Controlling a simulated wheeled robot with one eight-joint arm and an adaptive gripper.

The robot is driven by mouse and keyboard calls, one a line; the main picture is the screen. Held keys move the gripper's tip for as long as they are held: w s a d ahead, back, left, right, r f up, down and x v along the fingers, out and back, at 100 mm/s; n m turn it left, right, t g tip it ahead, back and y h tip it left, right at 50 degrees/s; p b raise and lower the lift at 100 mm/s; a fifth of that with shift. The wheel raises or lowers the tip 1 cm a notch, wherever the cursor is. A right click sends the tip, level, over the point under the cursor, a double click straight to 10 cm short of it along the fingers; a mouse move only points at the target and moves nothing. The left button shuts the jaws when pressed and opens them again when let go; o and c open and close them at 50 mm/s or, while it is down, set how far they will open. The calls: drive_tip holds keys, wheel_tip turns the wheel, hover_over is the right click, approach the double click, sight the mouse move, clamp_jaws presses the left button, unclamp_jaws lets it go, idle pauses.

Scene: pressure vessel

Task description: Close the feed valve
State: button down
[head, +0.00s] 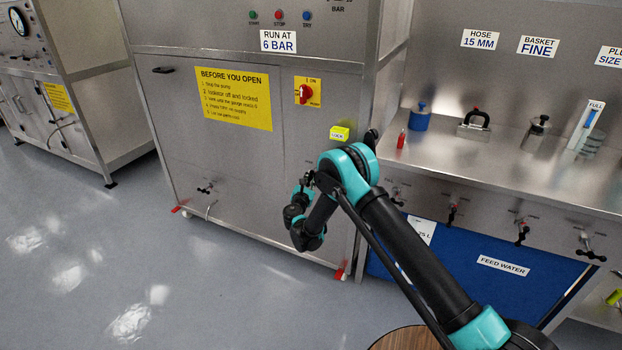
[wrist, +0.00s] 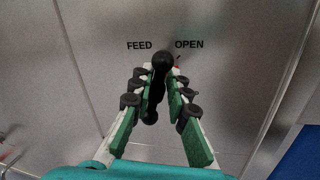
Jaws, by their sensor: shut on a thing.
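The feed valve's black handle (wrist: 162,61) shows in the wrist view below the labels FEED and OPEN (wrist: 189,44) on a steel panel. It has a round knob at the top and another dark rounded end (wrist: 151,117) lower down. A small red mark shows beside the knob, under OPEN. My gripper (wrist: 160,76) has its green-padded fingers on both sides of the handle and is shut on it. In the head view my wrist (head: 306,225) is in front of the lower right of the steel cabinet (head: 245,185), and the feed valve is hidden behind my arm.
Another small valve (head: 206,188) sits on the cabinet front at left. A red isolator switch (head: 305,93) and a yellow lock box (head: 340,133) are above my wrist. A steel bench (head: 470,165) with several valves below it stands at right. The floor at left is free.

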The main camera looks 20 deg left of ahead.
drive_tip(key=m, duration=0.2)
drive_tip(key=m+t, duration=0.1)
drive_tip(key=m, duration=0.2)
drive_tip(key=m+h, duration=0.1)
drive_tip(key=m, duration=0.1)
drive_tip(key=shift+s+a+f+m, duration=0.1)
drive_tip(key=shift+s+a+m, duration=0.15)
drive_tip(key=shift+m, duration=0.15)
drive_tip(key=m, duration=0.3)
drive_tip(key=m+h, duration=0.1)
drive_tip(key=m, duration=0.1)
drive_tip(key=shift+f+m+t, duration=0.2)
drive_tip(key=shift+m+t, duration=0.2)
drive_tip(key=shift+d+m+h, duration=0.15)
drive_tip(key=shift+m+h, duration=0.35)
drive_tip(key=shift+m, duration=0.7)
drive_tip(key=shift+w+f+m, duration=0.1)
drive_tip(key=shift+m, duration=0.2)
drive_tip(key=shift+d, duration=0.1)
drive_tip(key=c, duration=1.6)
unclamp_jaws()
drive_tip(key=shift+d, duration=0.1)
